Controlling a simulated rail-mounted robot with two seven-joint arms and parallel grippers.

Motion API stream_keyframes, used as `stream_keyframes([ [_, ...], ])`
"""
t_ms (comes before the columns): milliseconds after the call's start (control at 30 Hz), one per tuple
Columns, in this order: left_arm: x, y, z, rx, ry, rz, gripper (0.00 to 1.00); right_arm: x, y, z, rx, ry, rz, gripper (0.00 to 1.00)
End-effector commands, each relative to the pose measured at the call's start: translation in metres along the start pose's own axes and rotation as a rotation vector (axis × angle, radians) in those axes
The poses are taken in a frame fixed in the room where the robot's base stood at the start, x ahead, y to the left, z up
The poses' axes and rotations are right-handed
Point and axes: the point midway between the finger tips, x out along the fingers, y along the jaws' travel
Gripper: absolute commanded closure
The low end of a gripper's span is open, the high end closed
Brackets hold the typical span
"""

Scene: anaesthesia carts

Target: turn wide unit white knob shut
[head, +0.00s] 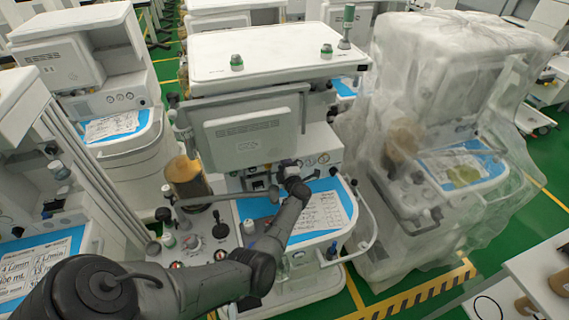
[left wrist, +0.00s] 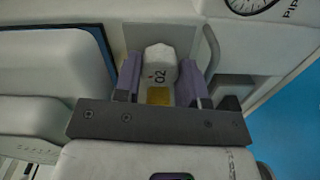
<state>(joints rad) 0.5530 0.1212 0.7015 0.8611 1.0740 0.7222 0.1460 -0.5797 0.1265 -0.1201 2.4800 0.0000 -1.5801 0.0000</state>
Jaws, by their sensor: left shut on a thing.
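A white knob (left wrist: 160,62) marked "O2" sits on the light front panel of the unit in the left wrist view. My left gripper (left wrist: 160,80) has one purple-grey finger on each side of it and is shut on it. In the head view, my left arm reaches to the front of the middle white unit (head: 262,52). The left gripper (head: 287,168) is at its panel, below the grey monitor (head: 248,140). The knob is mostly hidden there by the gripper. My right gripper is in neither view.
A round gauge (left wrist: 250,4) is at the upper right of the knob. A brown canister (head: 187,178) stands left of my gripper. A blue-edged work surface with a printed sheet (head: 322,213) lies below. A plastic-covered unit (head: 440,70) stands close on the right.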

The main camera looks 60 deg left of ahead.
Motion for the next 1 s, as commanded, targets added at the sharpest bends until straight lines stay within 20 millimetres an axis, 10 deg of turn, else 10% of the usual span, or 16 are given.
stream_keyframes([
  [533,0.0001,-0.0001,-0.0001,0.020,0.000,0.000,0.86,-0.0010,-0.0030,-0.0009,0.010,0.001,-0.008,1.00],
  [567,0.0001,-0.0001,-0.0001,0.020,0.000,0.000,0.59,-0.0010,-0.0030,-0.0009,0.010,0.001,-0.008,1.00],
  [600,0.0001,-0.0001,-0.0001,0.020,0.000,0.000,0.56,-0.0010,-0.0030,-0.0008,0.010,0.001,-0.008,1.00],
  [1000,0.0001,-0.0006,-0.0002,0.018,0.000,-0.001,0.37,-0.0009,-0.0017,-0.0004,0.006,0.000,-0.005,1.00],
])
